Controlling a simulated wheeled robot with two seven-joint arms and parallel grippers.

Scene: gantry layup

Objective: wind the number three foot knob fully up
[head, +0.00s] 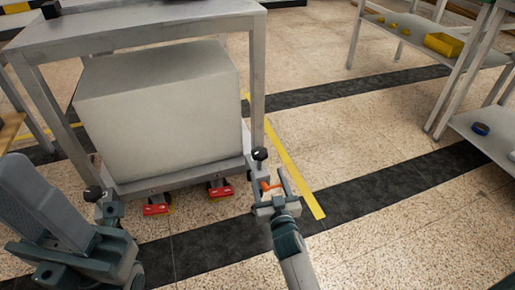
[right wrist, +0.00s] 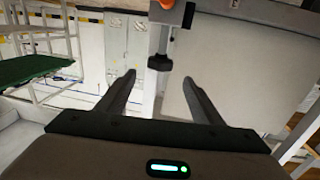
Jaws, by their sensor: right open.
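A metal stand (head: 180,172) carries a big grey box. At its near right corner is a black ball-topped knob (head: 260,153), with an orange part (head: 267,186) below it. In the right wrist view, the open fingers (right wrist: 160,80) flank a black knob-like piece (right wrist: 160,62) on a stem, apparently untouched. An orange part (right wrist: 166,4) shows above it.
Another black knob (head: 93,193) is at the stand's near left corner. Two red parts (head: 155,209) (head: 220,191) sit low along its front. The floor between is clear.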

